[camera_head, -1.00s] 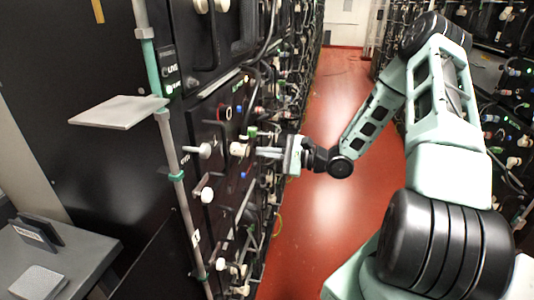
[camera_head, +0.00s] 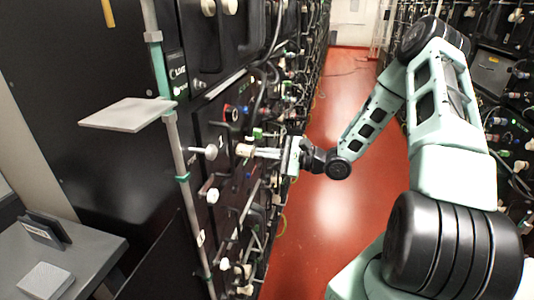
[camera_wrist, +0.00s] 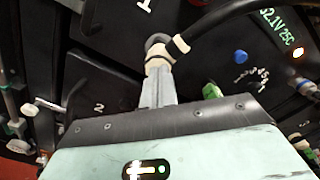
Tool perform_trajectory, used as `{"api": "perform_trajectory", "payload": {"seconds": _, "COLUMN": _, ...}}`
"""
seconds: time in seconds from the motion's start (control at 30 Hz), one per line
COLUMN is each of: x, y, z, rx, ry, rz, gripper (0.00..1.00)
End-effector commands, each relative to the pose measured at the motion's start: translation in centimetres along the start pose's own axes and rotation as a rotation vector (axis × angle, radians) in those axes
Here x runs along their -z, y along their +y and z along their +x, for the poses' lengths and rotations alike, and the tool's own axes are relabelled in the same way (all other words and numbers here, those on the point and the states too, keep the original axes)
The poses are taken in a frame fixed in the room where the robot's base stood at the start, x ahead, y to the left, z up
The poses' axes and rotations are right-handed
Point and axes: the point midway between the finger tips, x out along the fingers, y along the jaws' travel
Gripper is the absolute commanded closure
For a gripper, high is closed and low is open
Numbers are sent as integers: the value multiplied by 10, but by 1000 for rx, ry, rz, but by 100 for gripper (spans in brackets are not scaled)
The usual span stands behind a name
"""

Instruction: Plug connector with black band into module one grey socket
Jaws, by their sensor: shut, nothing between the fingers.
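The cream connector with a black band (camera_wrist: 160,62) sits just ahead of my fingertips in the wrist view, with a black cable running off to the upper right. A grey round socket (camera_wrist: 157,41) shows right behind its far end. The connector appears to be seated in it, though the contact is partly hidden. In the head view the connector (camera_head: 245,150) stands out from the rack front. My gripper (camera_wrist: 158,92) is shut and empty, its fingers lined up behind the connector. It also shows in the head view (camera_head: 264,153). Whether the fingertips touch the connector is unclear.
A panel marked 2 (camera_wrist: 98,107) lies at left in the wrist view. A blue knob (camera_wrist: 241,56) and a green connector (camera_wrist: 211,91) are close at right. A grey shelf plate (camera_head: 128,113) juts out at left. The red aisle floor (camera_head: 325,215) is clear.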

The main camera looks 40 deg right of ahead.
Motion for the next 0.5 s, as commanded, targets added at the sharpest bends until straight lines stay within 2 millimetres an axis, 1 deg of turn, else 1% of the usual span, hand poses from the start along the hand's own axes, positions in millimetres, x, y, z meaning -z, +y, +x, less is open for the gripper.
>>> {"api": "perform_trajectory", "payload": {"seconds": 0.37, "x": 0, "y": 0, "z": 8, "rx": 0, "ry": -1, "rz": 0, "gripper": 100}}
{"api": "perform_trajectory", "payload": {"seconds": 0.5, "x": -1, "y": -1, "z": 4, "rx": -1, "ry": -1, "rz": 0, "gripper": 100}}
